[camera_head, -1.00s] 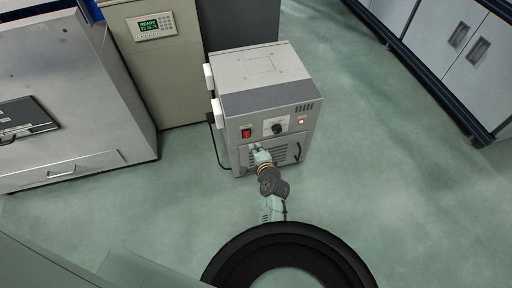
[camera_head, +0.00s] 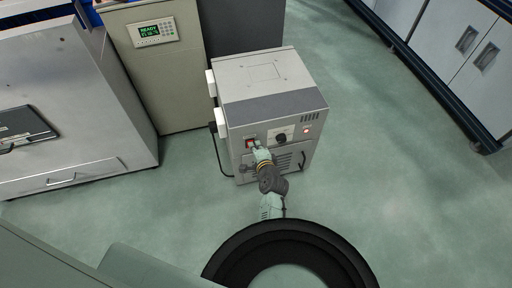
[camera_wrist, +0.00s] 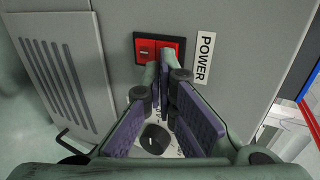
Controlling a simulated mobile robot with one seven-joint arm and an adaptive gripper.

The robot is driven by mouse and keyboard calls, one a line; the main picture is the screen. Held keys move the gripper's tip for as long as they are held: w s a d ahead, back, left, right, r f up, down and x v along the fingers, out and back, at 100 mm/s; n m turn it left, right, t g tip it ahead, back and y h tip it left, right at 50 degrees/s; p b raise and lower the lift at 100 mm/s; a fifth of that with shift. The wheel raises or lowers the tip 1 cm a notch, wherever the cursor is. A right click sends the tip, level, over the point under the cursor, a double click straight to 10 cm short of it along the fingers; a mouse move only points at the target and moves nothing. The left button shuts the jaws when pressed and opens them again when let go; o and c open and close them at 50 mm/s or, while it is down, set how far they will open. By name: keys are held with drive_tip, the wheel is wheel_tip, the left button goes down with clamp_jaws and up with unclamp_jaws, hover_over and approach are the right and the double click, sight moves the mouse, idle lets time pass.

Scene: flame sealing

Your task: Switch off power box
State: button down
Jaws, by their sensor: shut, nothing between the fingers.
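The power box (camera_head: 270,98) is a grey cabinet standing on the floor in the head view. Its front has a red power switch (camera_head: 250,143), a black dial (camera_head: 281,137) and a lit red lamp (camera_head: 306,129). In the wrist view the red two-part switch (camera_wrist: 158,49) sits in a black frame beside a white POWER label (camera_wrist: 204,57). My gripper (camera_wrist: 162,72) is shut and empty, with its fingertips at the lower edge of the switch. I cannot tell whether they touch it. The fingers hide part of the switch's lower edge. The dial (camera_wrist: 155,139) shows between the fingers.
A beige cabinet (camera_head: 160,80) with a green READY display (camera_head: 149,31) stands left of the box. A large grey metal unit (camera_head: 60,110) is at far left. White cabinets (camera_head: 460,55) are at upper right. Floor right of the box is clear. A black cable hangs at its left.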

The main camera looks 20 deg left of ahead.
drive_tip(key=shift+r+b, duration=0.1)
drive_tip(key=shift+b, duration=0.2)
drive_tip(key=shift+r, duration=0.1)
drive_tip(key=shift+r+p, duration=0.75)
drive_tip(key=shift+p, duration=0.1)
